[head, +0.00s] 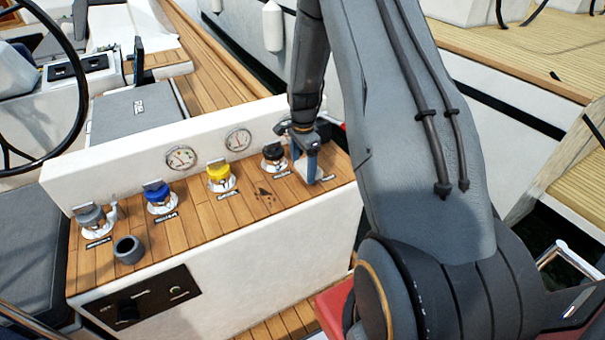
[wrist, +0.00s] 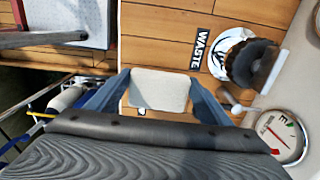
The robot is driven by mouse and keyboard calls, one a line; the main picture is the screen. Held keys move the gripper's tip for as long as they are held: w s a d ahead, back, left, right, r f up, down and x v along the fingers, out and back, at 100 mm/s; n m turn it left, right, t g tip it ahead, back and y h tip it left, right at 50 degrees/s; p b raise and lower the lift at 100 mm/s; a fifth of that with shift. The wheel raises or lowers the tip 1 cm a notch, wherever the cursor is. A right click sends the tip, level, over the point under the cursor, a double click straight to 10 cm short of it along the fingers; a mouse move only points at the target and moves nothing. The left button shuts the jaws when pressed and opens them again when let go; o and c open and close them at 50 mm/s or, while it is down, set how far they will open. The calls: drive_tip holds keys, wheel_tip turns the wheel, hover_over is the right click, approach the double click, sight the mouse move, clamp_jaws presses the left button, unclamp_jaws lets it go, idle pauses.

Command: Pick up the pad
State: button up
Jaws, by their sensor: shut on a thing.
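The pad (wrist: 158,90) is a pale, off-white, rounded square. In the wrist view it sits between the two blue-grey fingers of my gripper (wrist: 160,78), which are shut on it from both sides. In the head view my gripper (head: 312,165) is low over the right end of the wooden console top, beside the black-capped fitting. There the pad is mostly hidden by the fingers, and I cannot tell whether it touches the wood.
The wooden console top (head: 190,215) holds a black fitting (head: 274,157), a yellow one (head: 220,174), a blue one (head: 159,197), a grey one (head: 92,219) and a dark cup (head: 129,250). A "WASTE" label (wrist: 202,48) and a gauge (wrist: 282,135) are close to my gripper.

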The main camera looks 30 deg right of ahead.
sight(305, 169)
drive_tip(key=r, duration=0.2)
drive_tip(key=r+b, duration=0.1)
drive_tip(key=shift+s+r, duration=0.4)
drive_tip(key=s+b, duration=0.4)
drive_tip(key=s, duration=1.4)
drive_tip(key=shift+s+d, duration=0.3)
drive_tip(key=shift+s, duration=0.1)
